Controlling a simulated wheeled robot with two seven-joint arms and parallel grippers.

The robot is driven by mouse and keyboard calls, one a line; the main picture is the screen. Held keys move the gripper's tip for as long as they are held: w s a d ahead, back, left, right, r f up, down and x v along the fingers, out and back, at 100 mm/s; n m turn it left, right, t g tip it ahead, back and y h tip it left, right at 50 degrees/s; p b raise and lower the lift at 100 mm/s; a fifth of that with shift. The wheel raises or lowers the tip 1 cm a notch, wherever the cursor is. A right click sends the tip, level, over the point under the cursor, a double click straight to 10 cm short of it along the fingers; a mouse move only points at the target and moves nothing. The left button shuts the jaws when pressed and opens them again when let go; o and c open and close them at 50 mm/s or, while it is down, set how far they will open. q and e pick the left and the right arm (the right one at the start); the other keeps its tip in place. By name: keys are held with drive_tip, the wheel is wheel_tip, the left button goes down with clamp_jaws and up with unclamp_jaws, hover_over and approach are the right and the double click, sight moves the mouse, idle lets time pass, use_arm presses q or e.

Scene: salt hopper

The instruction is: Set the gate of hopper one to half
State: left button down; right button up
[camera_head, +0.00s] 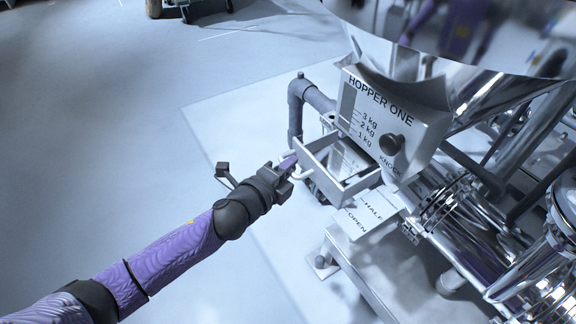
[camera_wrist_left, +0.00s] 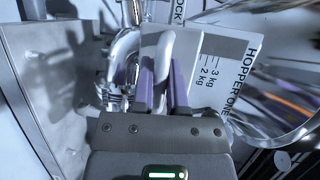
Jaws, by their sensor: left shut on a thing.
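Hopper one (camera_head: 345,100) is a metal hopper with a white front plate lettered HOPPER ONE and kg marks. Its gate (camera_head: 318,152) is a grey rectangular frame that sticks out to the left below the plate. My left gripper (camera_head: 288,166) is shut on the pale gate handle (camera_head: 302,174) at the outer end. In the left wrist view the handle (camera_wrist_left: 166,48) is a white curved bar between the purple fingers (camera_wrist_left: 163,84). A label plate (camera_head: 366,214) under the gate reads HALF and OPEN. I cannot tell exactly which mark the gate lines up with. My right gripper is out of view.
A dark knob (camera_head: 391,144) sits on the hopper's front plate. A grey bent pipe (camera_head: 297,100) stands behind the gate. Shiny pipes and clamps (camera_head: 470,220) crowd the right side. The floor at the left is open.

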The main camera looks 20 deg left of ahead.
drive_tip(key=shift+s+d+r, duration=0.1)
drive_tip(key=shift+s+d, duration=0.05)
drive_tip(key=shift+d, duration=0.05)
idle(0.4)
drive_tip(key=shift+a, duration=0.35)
